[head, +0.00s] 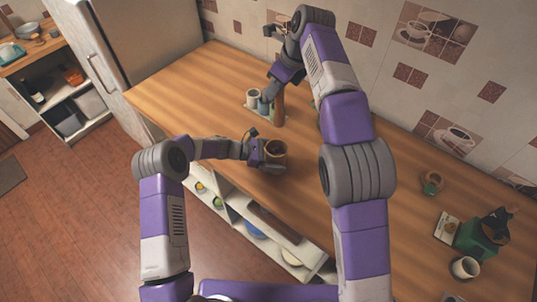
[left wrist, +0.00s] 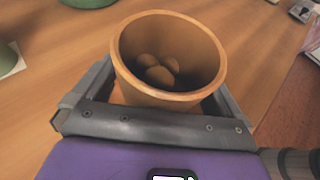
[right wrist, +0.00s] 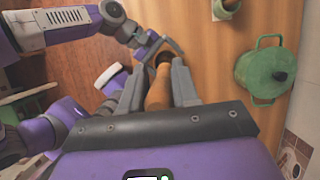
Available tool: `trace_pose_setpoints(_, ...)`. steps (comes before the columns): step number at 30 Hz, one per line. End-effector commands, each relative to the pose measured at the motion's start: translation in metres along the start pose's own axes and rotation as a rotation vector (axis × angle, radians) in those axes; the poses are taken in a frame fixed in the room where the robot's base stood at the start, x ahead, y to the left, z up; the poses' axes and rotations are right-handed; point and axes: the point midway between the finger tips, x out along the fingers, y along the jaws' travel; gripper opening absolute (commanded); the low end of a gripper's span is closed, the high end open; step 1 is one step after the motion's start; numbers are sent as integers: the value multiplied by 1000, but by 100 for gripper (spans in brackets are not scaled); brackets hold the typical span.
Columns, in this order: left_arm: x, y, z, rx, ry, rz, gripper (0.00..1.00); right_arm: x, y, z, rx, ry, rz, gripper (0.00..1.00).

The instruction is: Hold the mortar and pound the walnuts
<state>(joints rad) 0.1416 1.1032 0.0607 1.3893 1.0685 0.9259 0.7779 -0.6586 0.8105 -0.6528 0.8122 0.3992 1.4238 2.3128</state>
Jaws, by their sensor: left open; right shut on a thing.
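The mortar (head: 276,149), a brown wooden cup, stands upright on the counter. In the left wrist view the mortar (left wrist: 168,97) has walnuts (left wrist: 158,72) at its bottom. My left gripper (head: 268,150) is open, its fingers on either side of the mortar; whether they touch it I cannot tell. My right gripper (head: 274,92) is shut on the wooden pestle (head: 278,112), held roughly upright behind the mortar in the head view. In the right wrist view the pestle (right wrist: 157,92) points toward the mortar (right wrist: 163,57), apart from it.
A pale cup (head: 253,97) stands near my right gripper. A green lidded pot (right wrist: 266,70) is on the counter in the right wrist view. A green grinder (head: 478,238), a white mug (head: 465,267) and a small brown pot (head: 432,182) stand at the right. Counter (head: 190,95) left of the mortar is clear.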

Motion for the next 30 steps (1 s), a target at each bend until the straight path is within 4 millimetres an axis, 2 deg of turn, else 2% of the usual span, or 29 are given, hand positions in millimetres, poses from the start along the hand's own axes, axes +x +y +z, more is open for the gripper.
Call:
trace_pose_setpoints(8,1,0,0,0,0,1,100,0,0,0,0,-1,0,0)
trace_pose_setpoints(19,1,0,0,0,0,1,45,0,0,0,0,-1,0,0)
trace_pose_setpoints(25,1,0,0,0,1,1,43,5,0,-1,-48,9,17,0)
trace_pose_setpoints(30,1,0,0,0,0,1,43,24,1,-7,-248,31,97,0)
